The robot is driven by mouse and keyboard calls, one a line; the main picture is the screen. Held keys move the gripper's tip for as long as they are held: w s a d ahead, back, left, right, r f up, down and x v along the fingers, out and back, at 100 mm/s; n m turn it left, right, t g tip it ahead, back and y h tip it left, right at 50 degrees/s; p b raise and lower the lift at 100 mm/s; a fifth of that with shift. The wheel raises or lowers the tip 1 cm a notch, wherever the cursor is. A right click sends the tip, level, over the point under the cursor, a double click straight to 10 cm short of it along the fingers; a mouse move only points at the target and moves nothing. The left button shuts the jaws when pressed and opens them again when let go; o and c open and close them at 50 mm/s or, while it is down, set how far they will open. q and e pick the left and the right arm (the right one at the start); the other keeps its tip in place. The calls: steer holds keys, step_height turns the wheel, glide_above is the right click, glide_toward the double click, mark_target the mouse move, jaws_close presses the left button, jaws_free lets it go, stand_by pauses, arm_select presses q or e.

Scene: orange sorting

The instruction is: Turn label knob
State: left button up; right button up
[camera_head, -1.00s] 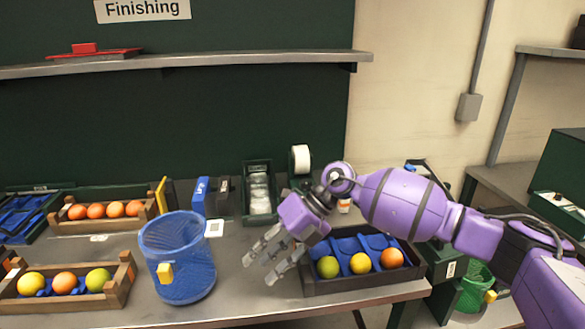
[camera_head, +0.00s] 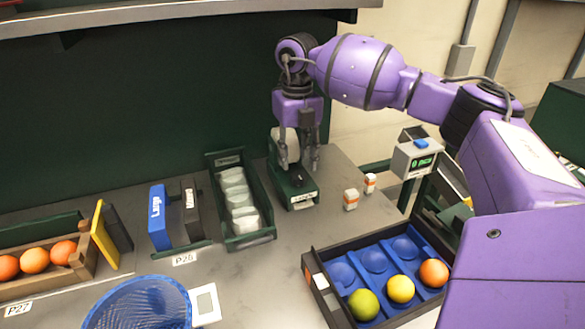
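The label dispenser (camera_head: 293,196) is a dark green box on the bench with a white label roll (camera_head: 288,143) at its back. A small dark knob (camera_head: 298,181) appears to sit on its top. My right gripper (camera_head: 299,164) points down just above the dispenser, its fingers apart and empty, in front of part of the roll. The fingertips are close over the knob; whether they touch it I cannot tell. My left gripper is out of view.
A green bin of white packets (camera_head: 272,231) stands left of the dispenser. A black tray (camera_head: 314,262) with fruit and a blue mesh basket (camera_head: 138,305) are in front.

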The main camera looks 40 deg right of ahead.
mark_target(296, 176)
step_height(296, 176, down, 4)
steer(key=shift+f, duration=0.1)
steer(key=shift+w+f, duration=0.1)
steer(key=shift+f, duration=0.25)
steer(key=c, duration=0.6)
jaws_close()
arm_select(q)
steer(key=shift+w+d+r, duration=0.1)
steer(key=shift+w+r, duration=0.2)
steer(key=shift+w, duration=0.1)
